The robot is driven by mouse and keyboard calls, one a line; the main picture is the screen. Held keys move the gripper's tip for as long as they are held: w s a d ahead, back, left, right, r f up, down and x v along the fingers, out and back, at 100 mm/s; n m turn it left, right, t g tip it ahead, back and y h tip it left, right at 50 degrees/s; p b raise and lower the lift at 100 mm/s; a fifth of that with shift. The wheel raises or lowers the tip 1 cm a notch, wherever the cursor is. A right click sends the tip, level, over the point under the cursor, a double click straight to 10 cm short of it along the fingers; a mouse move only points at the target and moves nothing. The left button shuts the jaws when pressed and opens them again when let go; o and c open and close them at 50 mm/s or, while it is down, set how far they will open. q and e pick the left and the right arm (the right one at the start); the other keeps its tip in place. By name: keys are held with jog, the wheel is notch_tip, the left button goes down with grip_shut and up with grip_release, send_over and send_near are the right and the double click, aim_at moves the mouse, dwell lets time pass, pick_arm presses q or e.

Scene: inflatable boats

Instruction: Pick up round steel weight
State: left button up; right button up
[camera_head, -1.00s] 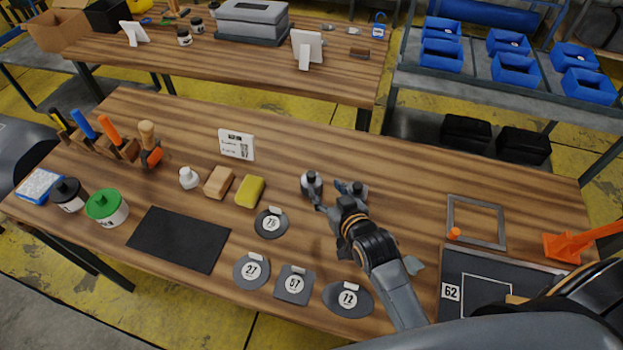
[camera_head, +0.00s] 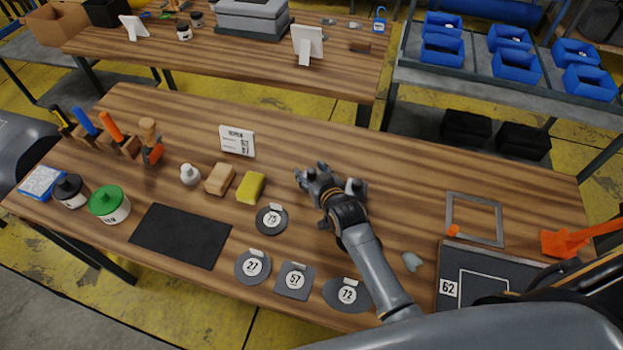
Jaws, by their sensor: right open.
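My right gripper (camera_head: 310,175) is open, low over the middle of the near table. It covers the spot where a round steel weight with a dark knob stood in the earlier frame. That weight is now mostly or wholly hidden, and I cannot tell whether the fingers touch it. A second grey metal piece with a knob (camera_head: 356,187) shows just right of the gripper, partly covered by it. My left gripper is not in view.
Several numbered grey patches (camera_head: 295,281) lie in front. A white card (camera_head: 237,140) stands behind. A grey frame (camera_head: 475,243) lies right.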

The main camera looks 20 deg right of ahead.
grip_shut()
jog(key=shift+w+r, duration=0.15)
jog(key=shift+r, duration=0.05)
dwell(0.3)
